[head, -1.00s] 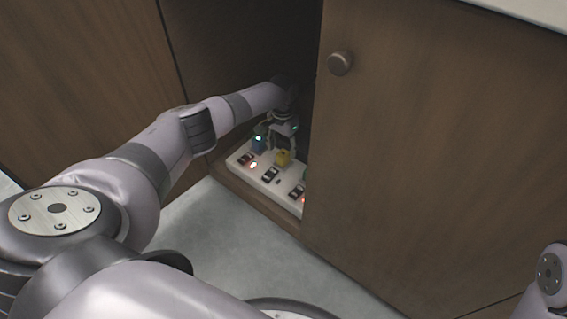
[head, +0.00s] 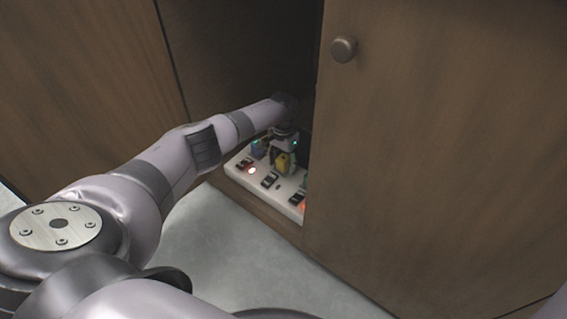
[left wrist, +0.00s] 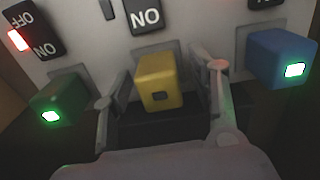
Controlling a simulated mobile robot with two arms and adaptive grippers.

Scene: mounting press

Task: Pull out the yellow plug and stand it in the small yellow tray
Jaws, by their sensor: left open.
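The yellow plug (head: 282,161) sits in a white power strip (head: 240,163) inside the cabinet; it shows in the middle of the left wrist view (left wrist: 158,83). My left gripper (head: 283,156) is open over the plug. In the left wrist view the fingers (left wrist: 163,76) stand on either side of the plug, with a visible gap on the right. The small yellow tray is not in view. My right gripper is not in view.
A green plug (left wrist: 58,104) and a blue plug (left wrist: 280,58), both with lit green lamps, flank the yellow plug. Rocker switches (head: 270,180) line the strip's front. A cabinet door (head: 430,150) with a round knob (head: 344,49) stands close on the right and hides the strip's end.

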